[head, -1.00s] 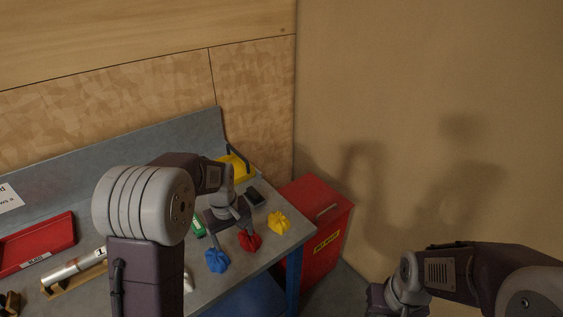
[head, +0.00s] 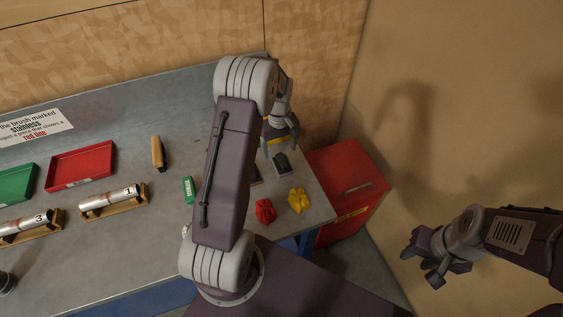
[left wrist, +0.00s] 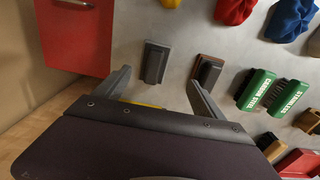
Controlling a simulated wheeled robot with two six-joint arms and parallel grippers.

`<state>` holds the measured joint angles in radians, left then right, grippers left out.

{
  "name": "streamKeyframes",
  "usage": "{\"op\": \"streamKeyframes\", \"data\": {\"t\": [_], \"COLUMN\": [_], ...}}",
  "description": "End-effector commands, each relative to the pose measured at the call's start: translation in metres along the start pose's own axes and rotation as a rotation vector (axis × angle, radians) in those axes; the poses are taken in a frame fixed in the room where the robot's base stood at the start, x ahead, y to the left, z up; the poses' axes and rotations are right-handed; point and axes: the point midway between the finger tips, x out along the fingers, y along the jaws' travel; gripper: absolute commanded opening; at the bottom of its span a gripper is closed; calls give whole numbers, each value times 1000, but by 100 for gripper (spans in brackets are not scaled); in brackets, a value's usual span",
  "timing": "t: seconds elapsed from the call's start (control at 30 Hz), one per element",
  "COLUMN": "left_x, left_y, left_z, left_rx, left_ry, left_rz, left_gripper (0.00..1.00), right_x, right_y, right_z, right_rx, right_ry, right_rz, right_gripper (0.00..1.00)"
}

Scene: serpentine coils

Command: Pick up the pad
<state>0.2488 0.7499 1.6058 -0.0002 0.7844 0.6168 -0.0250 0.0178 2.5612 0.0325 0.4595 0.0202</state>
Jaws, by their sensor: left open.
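Two small dark blocks could be the pad; I cannot tell which is meant. A dark grey block (left wrist: 155,62) lies flat on the bench, ahead of and between my left fingers; it also shows in the head view (head: 281,164). A dark block with a brown edge (left wrist: 208,70) lies beside it, near one fingertip, and is mostly hidden by my arm in the head view. My left gripper (head: 280,130) is open and empty above the bench's right end; its fingers also show in the left wrist view (left wrist: 160,86). My right gripper (head: 422,266) is open and empty, off the bench.
Red (head: 265,211) and yellow (head: 298,201) cloths lie near the bench's front edge; a blue cloth (left wrist: 291,18) is beside them. Green brushes (left wrist: 257,90) lie nearby. A yellow tray is behind my left gripper. A red bin (head: 346,180) stands right of the bench.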

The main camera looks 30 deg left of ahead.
Motion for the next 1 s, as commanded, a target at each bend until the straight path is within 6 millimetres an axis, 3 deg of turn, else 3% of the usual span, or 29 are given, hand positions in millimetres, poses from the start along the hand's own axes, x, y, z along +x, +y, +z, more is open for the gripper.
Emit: {"op": "streamKeyframes", "data": {"t": [0.2,0.37,0.6,0.87,0.9,1.0], "left_x": [30,37,77,86,86,86], "left_y": [0,0,2,2,2,2], "left_z": [1,1,1,0,0,0], "left_rx": [1,1,2,1,1,1], "left_ry": [-3,-3,-4,-1,-1,-1], "left_rz": [-2,-2,-3,-1,-1,-1], "left_gripper": [80,80,80,80,77,49], "right_x": [-10,-12,-28,-28,-28,-28], "right_y": [0,0,0,0,0,0], "right_z": [-2,-2,-3,-3,-3,-3], "right_rx": [0,0,0,0,0,0], "right_ry": [1,1,1,1,1,1], "right_rz": [0,0,0,0,0,0], "right_gripper": [36,36,36,36,36,36]}}
